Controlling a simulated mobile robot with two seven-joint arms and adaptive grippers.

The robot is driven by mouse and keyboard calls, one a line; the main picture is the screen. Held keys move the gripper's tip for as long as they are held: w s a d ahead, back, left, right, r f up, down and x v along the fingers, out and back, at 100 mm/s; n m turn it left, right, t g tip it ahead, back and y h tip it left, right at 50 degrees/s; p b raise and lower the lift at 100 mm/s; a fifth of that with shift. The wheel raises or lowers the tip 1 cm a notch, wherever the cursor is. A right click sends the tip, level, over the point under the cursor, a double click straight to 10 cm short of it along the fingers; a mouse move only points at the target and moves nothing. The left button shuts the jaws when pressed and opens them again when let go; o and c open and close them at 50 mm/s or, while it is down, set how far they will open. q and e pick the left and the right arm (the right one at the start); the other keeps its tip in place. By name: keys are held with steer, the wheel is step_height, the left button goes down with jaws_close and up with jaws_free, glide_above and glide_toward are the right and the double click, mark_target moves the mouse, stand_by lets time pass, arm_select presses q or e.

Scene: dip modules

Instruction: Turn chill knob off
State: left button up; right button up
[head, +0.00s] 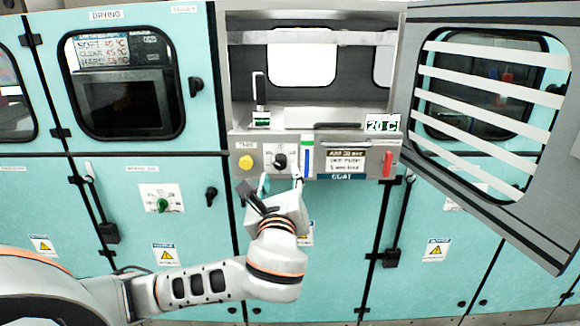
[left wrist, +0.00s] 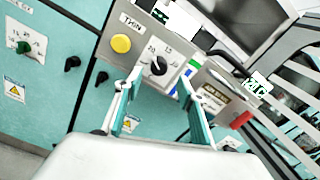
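A black rotary knob (head: 279,161) sits on a white numbered plate on the grey panel below the open cabinet. In the left wrist view the same knob (left wrist: 156,66) shows between and just beyond my fingertips. I cannot read the word "chill" on any label, and the knob's exact setting is too small to read. My left gripper (head: 281,184) is open and empty just below the knob, its teal-and-white fingers pointing at the panel. In the left wrist view its fingers (left wrist: 162,84) are spread, one to each side of the knob. My right gripper is out of view.
A yellow button (head: 246,162) is left of the knob. A blue-green level strip (head: 307,158) and a red handle (head: 388,165) are to its right. A slatted door (head: 484,130) stands open at the right. A green knob (head: 162,204) is on the lower left panel.

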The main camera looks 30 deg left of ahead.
mark_target(280, 166)
arm_select(q)
steer(key=x, duration=0.7)
steer(key=shift+a+f, duration=0.1)
steer(key=shift+c, duration=0.5)
steer(key=c, duration=1)
